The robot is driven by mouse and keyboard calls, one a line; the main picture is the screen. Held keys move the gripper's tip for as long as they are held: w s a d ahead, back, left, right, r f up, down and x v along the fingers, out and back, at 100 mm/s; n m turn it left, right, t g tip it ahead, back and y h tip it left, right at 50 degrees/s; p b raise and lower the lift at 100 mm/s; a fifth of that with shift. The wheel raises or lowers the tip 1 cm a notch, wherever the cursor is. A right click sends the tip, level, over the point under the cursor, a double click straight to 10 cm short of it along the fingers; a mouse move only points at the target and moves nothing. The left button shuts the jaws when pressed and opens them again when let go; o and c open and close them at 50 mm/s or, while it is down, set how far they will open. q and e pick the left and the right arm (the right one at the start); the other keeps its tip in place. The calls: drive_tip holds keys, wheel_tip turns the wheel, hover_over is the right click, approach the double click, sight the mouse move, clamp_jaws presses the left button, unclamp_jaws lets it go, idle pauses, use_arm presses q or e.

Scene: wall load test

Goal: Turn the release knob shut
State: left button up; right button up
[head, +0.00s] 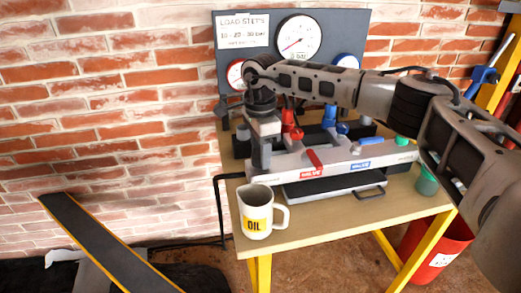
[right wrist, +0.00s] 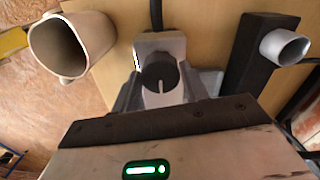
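The release knob (right wrist: 160,74), dark and round with a pale line on its face, sits on a grey block in the right wrist view. My right gripper (right wrist: 162,80) is over it, with one grey finger on each side of the knob. Grey shows between the knob and the fingers, so they look open; contact cannot be made out. In the head view my right gripper (head: 264,150) points down at the left end of the grey valve block (head: 333,163), and it hides the knob there. My left gripper is not in view.
A cream oil mug (head: 256,213) stands close in front of the gripper; it also shows in the right wrist view (right wrist: 70,48). Red (head: 292,126) and blue (head: 329,117) valve handles stand to the right. A gauge panel (head: 350,23) rises behind.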

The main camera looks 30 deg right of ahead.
drive_tip(key=c, duration=0.4)
drive_tip(key=shift+c, duration=0.2)
drive_tip(key=shift+m, duration=0.3)
drive_tip(key=m+p, duration=0.1)
drive_tip(key=m, duration=0.2)
drive_tip(key=shift+r+m, duration=0.1)
drive_tip(key=shift+m, duration=0.3)
drive_tip(key=m+p, duration=0.1)
drive_tip(key=m, duration=0.2)
drive_tip(key=shift+m, duration=0.3)
drive_tip(key=m+p, duration=0.1)
drive_tip(key=m, duration=0.4)
drive_tip(key=shift+p, duration=0.3)
drive_tip(key=shift+w+m+p, duration=0.1)
drive_tip(key=shift+m+p, duration=0.45)
drive_tip(key=shift+m, duration=1.85)
